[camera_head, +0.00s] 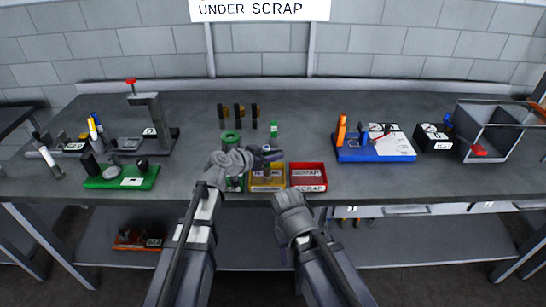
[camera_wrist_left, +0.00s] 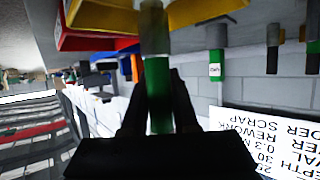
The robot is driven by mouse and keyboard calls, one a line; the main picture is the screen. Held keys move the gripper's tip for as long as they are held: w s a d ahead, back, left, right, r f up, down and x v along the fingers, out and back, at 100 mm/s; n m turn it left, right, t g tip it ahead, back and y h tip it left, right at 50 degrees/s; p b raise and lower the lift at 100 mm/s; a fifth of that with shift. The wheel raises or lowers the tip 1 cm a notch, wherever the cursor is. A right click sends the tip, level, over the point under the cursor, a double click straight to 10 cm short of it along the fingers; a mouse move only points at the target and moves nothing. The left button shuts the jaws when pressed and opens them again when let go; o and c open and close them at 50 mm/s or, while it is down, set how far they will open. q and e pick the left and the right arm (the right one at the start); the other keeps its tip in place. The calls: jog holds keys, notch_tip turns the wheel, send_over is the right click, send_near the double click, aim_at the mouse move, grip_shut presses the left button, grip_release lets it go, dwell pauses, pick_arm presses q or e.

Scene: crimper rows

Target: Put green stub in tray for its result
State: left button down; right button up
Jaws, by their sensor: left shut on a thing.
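My left gripper (camera_head: 268,155) is over the back edge of the yellow tray (camera_head: 267,184). In the left wrist view my left gripper (camera_wrist_left: 158,90) is shut on the green stub (camera_wrist_left: 157,75), which has a grey end; the stub is hard to make out in the head view. A green tray (camera_head: 236,184) is left of the yellow one, partly hidden by my left arm. A red tray (camera_head: 308,176) marked SCRAP is on the right. My right gripper (camera_head: 293,203) is low at the bench's front edge, and its fingers cannot be made out.
A labelled green piece (camera_head: 274,129) stands behind the trays, near several dark upright pieces (camera_head: 239,111) and a green ring (camera_head: 230,138). A green fixture (camera_head: 121,177) is at left; a blue-based board (camera_head: 375,150) is at right. A sign (camera_head: 260,9) hangs on the wall.

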pick_arm(q)
jog(key=shift+f, duration=0.1)
jog(key=c, duration=0.7)
grip_release()
jog(key=shift+r, duration=0.3)
jog(key=p+v, duration=0.5)
jog(key=v, duration=0.7)
jog(key=s+d+f+g+y, duration=0.3)
jog(key=s+d+f+g, duration=0.3)
jog(key=s+f, duration=0.3)
jog(key=shift+s+a+f+n+g+y, duration=0.75)
jog(key=shift+s+y, duration=0.6)
jog(key=shift+s, duration=0.4)
jog(key=shift+s+a+f+n+g+y, duration=0.6)
jog(key=shift+s+a+f+n+y, duration=0.3)
jog(key=shift+s+y, duration=0.65)
jog(key=shift+s+a+f+n+g+y, duration=0.7)
jog(key=shift+s+n+y, duration=0.35)
jog(key=shift+s, duration=0.95)
